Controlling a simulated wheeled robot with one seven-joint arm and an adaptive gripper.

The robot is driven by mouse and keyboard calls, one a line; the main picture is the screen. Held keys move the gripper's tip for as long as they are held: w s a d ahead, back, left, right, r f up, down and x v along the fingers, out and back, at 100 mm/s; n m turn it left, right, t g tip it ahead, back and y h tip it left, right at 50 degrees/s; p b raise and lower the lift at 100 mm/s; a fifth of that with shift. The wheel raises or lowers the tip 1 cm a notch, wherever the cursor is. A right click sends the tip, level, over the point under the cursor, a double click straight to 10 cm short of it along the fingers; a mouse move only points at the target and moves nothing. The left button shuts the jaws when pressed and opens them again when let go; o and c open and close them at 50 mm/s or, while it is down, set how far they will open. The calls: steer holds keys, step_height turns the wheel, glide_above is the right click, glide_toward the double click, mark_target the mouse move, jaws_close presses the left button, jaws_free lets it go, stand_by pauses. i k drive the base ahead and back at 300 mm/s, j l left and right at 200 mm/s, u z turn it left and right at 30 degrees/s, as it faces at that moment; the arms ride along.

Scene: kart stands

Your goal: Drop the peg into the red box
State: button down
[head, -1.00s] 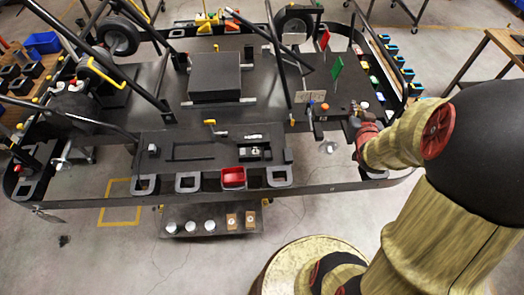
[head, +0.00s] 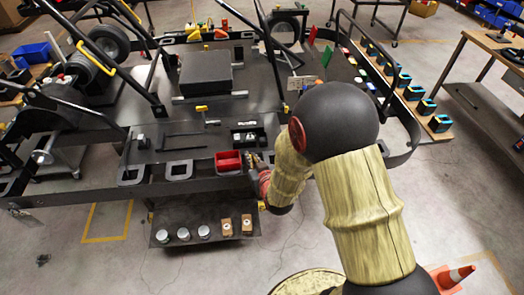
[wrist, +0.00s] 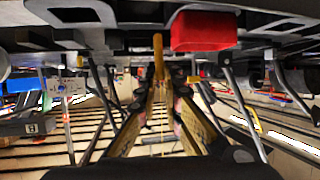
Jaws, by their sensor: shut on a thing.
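The red box (head: 228,162) is a small open bin set in the front rail of the kart stand in the head view. It also shows at the top of the wrist view (wrist: 204,31), right of the peg. My gripper (head: 256,166) is just right of the red box in the head view, close to the rail. In the wrist view my gripper (wrist: 160,84) is shut on an orange-yellow peg (wrist: 158,56), which stands out upright from the fingertips. The peg is beside the box, not in it. In the head view the peg is too small to tell.
Square black holders (head: 180,170) line the rail left of the box. A lower shelf (head: 205,231) with white cups and brown blocks lies below it. The kart frame's black tubes (head: 140,50) rise at the left. An orange cone (head: 455,277) stands at lower right.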

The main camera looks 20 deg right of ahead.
mark_target(228, 161)
steer(key=i+j, duration=0.1)
steer(key=j, duration=0.6)
steer(key=i+j, duration=0.1)
steer(key=j, duration=1.25)
steer(key=i, duration=0.05)
